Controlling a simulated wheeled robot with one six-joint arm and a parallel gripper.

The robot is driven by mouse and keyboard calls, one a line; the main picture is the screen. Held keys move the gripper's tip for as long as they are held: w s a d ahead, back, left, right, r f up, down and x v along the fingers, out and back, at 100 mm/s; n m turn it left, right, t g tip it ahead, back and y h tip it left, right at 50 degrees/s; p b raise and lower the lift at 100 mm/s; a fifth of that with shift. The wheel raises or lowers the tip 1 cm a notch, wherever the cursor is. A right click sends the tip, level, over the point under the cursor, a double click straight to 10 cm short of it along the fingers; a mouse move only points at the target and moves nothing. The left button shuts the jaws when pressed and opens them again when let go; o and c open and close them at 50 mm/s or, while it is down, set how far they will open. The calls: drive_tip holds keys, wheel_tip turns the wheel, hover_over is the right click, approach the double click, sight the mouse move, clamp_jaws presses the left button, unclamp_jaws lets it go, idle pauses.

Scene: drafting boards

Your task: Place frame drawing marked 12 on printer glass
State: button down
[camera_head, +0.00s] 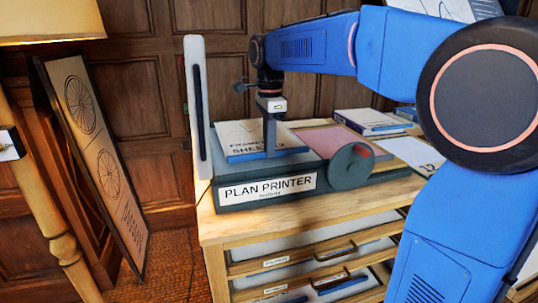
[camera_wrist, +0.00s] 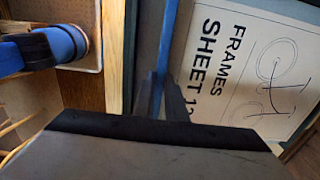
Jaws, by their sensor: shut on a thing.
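The frame drawing (camera_head: 245,136) is a pale sheet on a board with a blue edge. It lies over the left part of the plan printer; I cannot tell if it rests fully on the glass. In the wrist view the drawing (camera_wrist: 250,65) reads "FRAMES SHEET 12", the last digit partly hidden, beside a bicycle frame sketch. My gripper (camera_head: 270,150) points down at the drawing's front edge and is shut on it. In the wrist view my gripper (camera_wrist: 163,98) is at the drawing's blue edge. The printer (camera_head: 234,197) is grey-green with a "PLAN PRINTER" label.
A tall pale panel (camera_head: 194,80) stands upright at the printer's left. A round dark knob (camera_head: 351,167) is at its front. A pinkish surface (camera_head: 332,141) shows right of the drawing. Another sheet marked 12 (camera_head: 410,150) and stacked boards (camera_head: 370,121) lie right. Drawers (camera_head: 320,262) are below.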

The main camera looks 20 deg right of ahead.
drive_tip(key=shift+d+f, duration=0.1)
drive_tip(key=shift+f, duration=1.45)
drive_tip(key=c, duration=1.8)
unclamp_jaws()
wheel_tip(320, 180, up, 12)
drive_tip(key=s+d+f+n+t, duration=0.2)
drive_tip(key=s+d+f+n, duration=0.1)
drive_tip(key=s+f+n, duration=0.6)
drive_tip(key=s+d+f+n+t, duration=0.2)
drive_tip(key=s+d+f+n, duration=0.2)
drive_tip(key=s+f+n, duration=0.5)
drive_tip(key=s+f, duration=0.7)
drive_tip(key=s, duration=0.4)
drive_tip(key=shift+t, duration=0.3)
